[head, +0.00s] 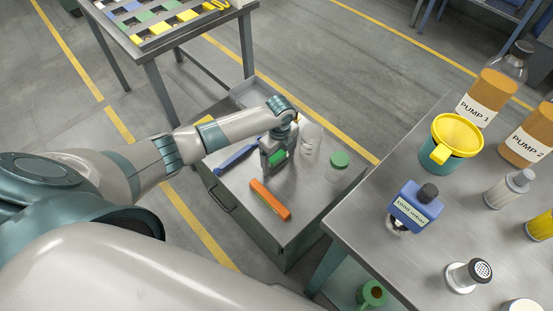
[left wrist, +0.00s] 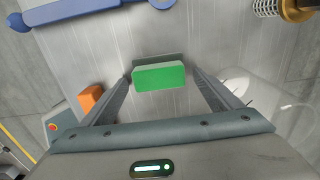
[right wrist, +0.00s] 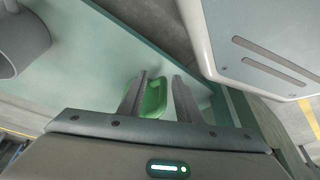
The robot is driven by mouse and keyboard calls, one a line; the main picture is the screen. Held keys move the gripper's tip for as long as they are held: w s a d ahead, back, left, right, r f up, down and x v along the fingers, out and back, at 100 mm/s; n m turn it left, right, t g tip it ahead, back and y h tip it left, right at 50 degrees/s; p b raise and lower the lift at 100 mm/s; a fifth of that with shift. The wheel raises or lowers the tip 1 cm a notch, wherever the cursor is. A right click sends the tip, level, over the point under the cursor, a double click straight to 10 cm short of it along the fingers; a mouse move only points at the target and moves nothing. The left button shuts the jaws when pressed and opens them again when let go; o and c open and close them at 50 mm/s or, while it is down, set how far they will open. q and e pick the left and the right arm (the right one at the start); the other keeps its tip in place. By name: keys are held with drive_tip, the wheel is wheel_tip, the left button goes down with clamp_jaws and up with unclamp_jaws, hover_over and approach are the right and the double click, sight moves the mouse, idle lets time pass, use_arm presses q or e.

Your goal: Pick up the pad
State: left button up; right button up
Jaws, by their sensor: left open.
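The pad is a small green block with a grey backing, on the metal top of a low cabinet (head: 232,178). In the left wrist view the pad (left wrist: 158,76) lies between the fingertips of my left gripper (left wrist: 162,74), with little room at either side. In the head view my left gripper (head: 274,158) points down over the cabinet top, and the pad (head: 279,157) shows partly behind it. The left gripper is open; contact with the pad cannot be told. My right gripper (right wrist: 160,80) shows its fingers apart, with a green mug (right wrist: 153,100) beyond them.
On the cabinet, an orange block (head: 270,199) lies in front, a blue tool (head: 236,158) to the left, and a green-lidded jar (head: 338,166) to the right. A workbench (head: 365,225) with pumps and bottles stands at right.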

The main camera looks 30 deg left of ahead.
use_arm(q)
drive_tip(key=c, duration=1.1)
drive_tip(key=shift+c, duration=0.2)
use_arm(e)
drive_tip(key=shift+d, duration=0.6)
use_arm(q)
drive_tip(key=shift+r, duration=0.1)
use_arm(e)
drive_tip(key=shift+a, duration=0.15)
